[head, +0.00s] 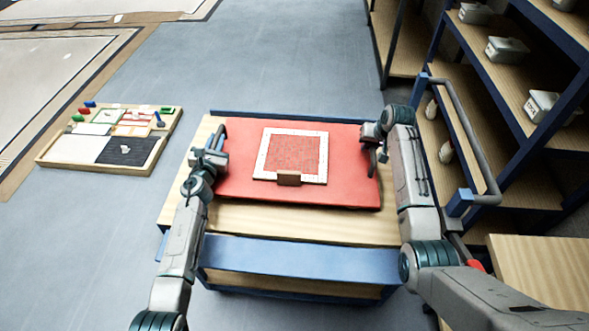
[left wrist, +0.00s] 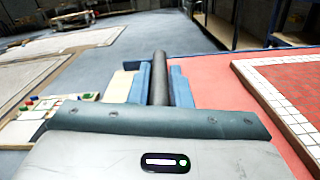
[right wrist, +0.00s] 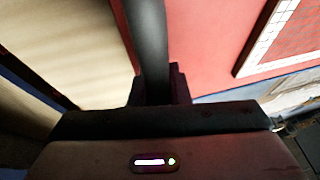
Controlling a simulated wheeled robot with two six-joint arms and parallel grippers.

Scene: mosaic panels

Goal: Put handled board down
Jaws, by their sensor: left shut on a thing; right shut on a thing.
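The handled board (head: 345,180) is a flat red panel over the wooden top of a blue-framed cart. A white-bordered square of small red tiles (head: 293,152) lies on it, with a small brown block (head: 289,178) at its near edge. My left gripper (head: 208,158) is shut on the dark bar handle at the board's left side; the handle (left wrist: 159,75) runs between its fingers in the left wrist view. My right gripper (head: 376,142) is shut on the right handle (right wrist: 148,45). I cannot tell whether the board touches the cart top.
The cart's wooden top (head: 300,223) shows in front of the board. A wooden tray (head: 112,140) with coloured pieces lies at left. A blue-framed shelf rack (head: 500,85) with white containers stands at right, beside a wooden surface (head: 545,268). Grey floor is clear behind the cart.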

